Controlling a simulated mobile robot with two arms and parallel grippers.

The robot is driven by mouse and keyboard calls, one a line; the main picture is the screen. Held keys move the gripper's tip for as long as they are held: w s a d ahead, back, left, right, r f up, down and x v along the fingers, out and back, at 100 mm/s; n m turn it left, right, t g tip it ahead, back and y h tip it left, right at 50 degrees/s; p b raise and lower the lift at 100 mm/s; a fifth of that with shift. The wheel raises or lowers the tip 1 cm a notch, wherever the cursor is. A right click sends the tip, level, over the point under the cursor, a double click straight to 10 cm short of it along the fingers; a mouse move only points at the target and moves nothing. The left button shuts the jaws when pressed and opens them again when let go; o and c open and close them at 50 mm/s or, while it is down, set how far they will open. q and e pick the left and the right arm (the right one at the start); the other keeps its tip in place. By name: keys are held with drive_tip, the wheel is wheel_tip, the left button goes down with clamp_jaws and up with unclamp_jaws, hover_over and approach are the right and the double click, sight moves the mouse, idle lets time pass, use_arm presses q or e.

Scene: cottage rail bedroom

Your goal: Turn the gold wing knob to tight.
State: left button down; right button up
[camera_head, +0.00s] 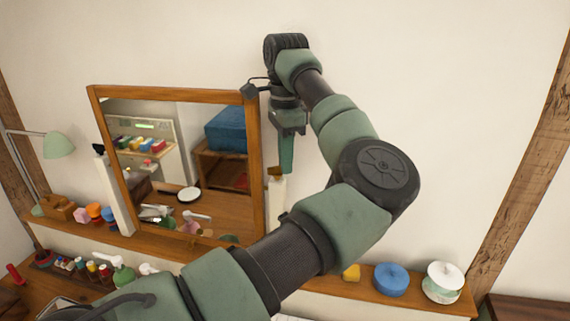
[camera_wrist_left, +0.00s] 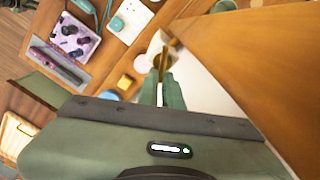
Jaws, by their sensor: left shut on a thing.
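The gold wing knob (camera_head: 274,171) shows as a small gold patch at the right side of the wood-framed mirror (camera_head: 258,190), above a pale post (camera_head: 277,193). In the left wrist view the gold knob (camera_wrist_left: 162,62) sits between the fingertips, near a whitish round part. My left gripper (camera_head: 286,170) points down from above with its green fingers closed on the knob; the fingers also show in the left wrist view (camera_wrist_left: 161,82). The fingers hide much of the knob, and its exact angle cannot be told. My right gripper is not in view.
The mirror's frame stands close beside my left gripper. A wooden shelf (camera_head: 330,285) runs below, with a blue round item (camera_head: 391,279) and a white-lidded jar (camera_head: 443,282) at right. A green lamp (camera_head: 58,145) and small bottles are at left. The wall at right is clear.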

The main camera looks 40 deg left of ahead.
use_arm(q)
drive_tip(key=shift+m, duration=0.3)
drive_tip(key=shift+r, duration=0.1)
drive_tip(key=c, duration=1.6)
unclamp_jaws()
wheel_tip(320, 180, up, 8)
drive_tip(key=shift+f+b, duration=0.15)
drive_tip(key=shift+b, duration=0.25)
